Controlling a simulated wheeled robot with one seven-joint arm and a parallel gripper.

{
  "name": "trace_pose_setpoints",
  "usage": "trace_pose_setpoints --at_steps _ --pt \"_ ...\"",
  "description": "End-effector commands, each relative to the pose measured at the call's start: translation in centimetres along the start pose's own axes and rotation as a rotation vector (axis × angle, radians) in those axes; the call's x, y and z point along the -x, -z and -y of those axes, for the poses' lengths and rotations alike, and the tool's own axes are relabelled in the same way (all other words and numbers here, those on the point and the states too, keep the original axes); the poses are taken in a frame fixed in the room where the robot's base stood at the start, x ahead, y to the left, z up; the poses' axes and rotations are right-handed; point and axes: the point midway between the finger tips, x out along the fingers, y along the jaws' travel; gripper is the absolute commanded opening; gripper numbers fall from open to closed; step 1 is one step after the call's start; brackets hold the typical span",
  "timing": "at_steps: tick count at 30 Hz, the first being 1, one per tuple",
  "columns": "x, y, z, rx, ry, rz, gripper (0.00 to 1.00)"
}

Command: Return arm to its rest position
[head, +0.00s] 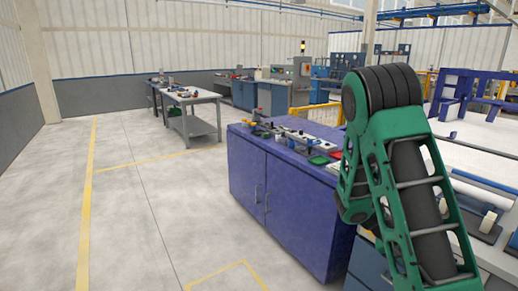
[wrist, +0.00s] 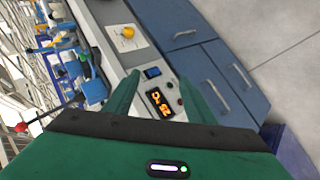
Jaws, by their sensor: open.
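My gripper (wrist: 160,95) shows in the wrist view, with two green fingers apart and nothing between them. Beyond the fingers is a grey machine panel with an orange lit display (wrist: 159,102), a blue switch (wrist: 152,72) and a yellow knob (wrist: 128,32). In the head view my green and black arm is folded upright at the right, with its elbow high. My gripper itself does not show in the head view.
A blue cabinet (head: 280,200) with tools and small parts on top stands left of my arm. A grey workbench (head: 195,105) is farther back. Purple framing (head: 475,90) stands at the right. The floor (head: 150,210) at the left is clear.

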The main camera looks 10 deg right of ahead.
Motion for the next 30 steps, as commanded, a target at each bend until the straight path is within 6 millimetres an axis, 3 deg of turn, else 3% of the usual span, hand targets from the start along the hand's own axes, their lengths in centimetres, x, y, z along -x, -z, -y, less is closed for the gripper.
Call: trace_pose_setpoints --at_steps 15,30 --pt "7.7 -8.3 -5.0 -0.054 0.405 0.202 0.5" --pt "15.8 -17.7 -9.1 0.022 0.751 0.226 0.5"
